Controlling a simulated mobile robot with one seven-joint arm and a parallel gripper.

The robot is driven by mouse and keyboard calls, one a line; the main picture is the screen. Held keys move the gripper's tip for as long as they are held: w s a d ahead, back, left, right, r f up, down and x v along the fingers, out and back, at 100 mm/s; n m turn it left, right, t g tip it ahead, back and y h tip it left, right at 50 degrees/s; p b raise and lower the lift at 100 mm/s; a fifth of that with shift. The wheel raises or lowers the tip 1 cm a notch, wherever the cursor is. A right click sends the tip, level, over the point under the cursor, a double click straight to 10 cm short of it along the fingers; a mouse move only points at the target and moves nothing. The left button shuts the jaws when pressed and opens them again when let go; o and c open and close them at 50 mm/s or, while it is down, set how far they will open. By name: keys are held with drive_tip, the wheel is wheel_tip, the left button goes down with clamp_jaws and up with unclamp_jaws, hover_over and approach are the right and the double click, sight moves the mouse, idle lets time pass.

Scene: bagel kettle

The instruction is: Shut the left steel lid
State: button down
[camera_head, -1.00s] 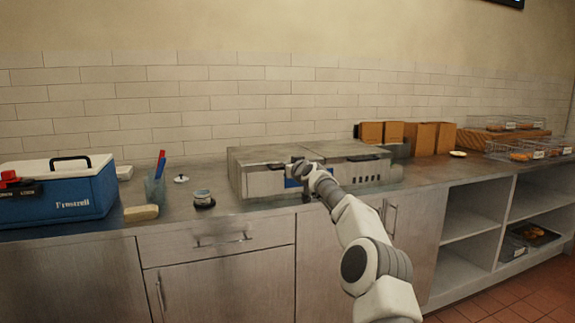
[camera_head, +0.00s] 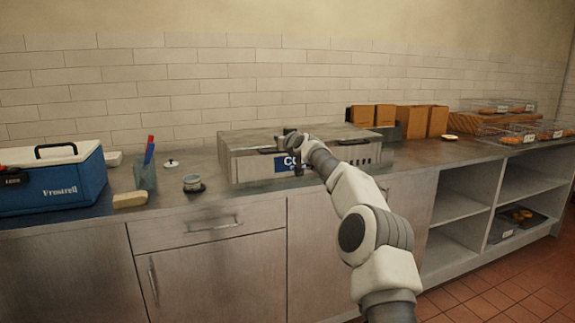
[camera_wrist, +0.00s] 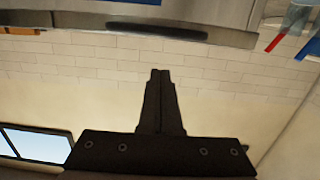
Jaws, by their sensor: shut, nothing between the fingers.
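A wide steel box (camera_head: 236,164) with a blue label on its front stands on the counter in the head view. Its left steel lid (camera_head: 255,141) looks about level; a small remaining gap cannot be ruled out. My gripper (camera_head: 291,137) is at the lid's front right part, close above the box, but contact cannot be judged. In the wrist view my gripper (camera_wrist: 160,72) has its two fingers together with nothing between them. A grey metal edge (camera_wrist: 130,28) crosses the top of that view, apart from the fingertips in the picture.
A blue cooler (camera_head: 60,190), a pen cup (camera_head: 146,176) and a small jar (camera_head: 193,184) stand left of the box. Brown cartons (camera_head: 412,121) stand to its right against the tiled wall. Bare counter (camera_head: 240,198) runs along the front.

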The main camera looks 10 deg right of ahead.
drive_tip(key=shift+s+f+b, duration=1.7)
drive_tip(key=shift+s+f, duration=1.25)
drive_tip(key=shift+f, duration=0.7)
drive_tip(key=s+a+f+n+g+p, duration=0.1)
drive_tip(key=s+a+g, duration=0.2)
drive_tip(key=s+a, duration=0.5)
drive_tip(key=s+a+n+g, duration=0.1)
drive_tip(key=s+a+g, duration=0.3)
drive_tip(key=s, duration=0.7)
drive_tip(key=s+d+f+m+g+h+p, duration=0.1)
drive_tip(key=s+d+m+g, duration=0.1)
drive_tip(key=s, duration=1)
drive_tip(key=s+d+m+g, duration=0.1)
drive_tip(key=s+m, duration=0.1)
drive_tip(key=s, duration=0.9)
drive_tip(key=s+d+f+h+b, duration=0.1)
drive_tip(key=s+d+f, duration=0.3)
drive_tip(key=s, duration=0.4)
drive_tip(key=s+d+f+h+b, duration=0.1)
drive_tip(key=s+d+f, duration=0.35)
drive_tip(key=s, duration=0.35)
wheel_tip(320, 180, up, 25)
drive_tip(key=p, duration=2.5)
drive_tip(key=shift+r+g, duration=0.2)
drive_tip(key=shift+g, duration=0.2)
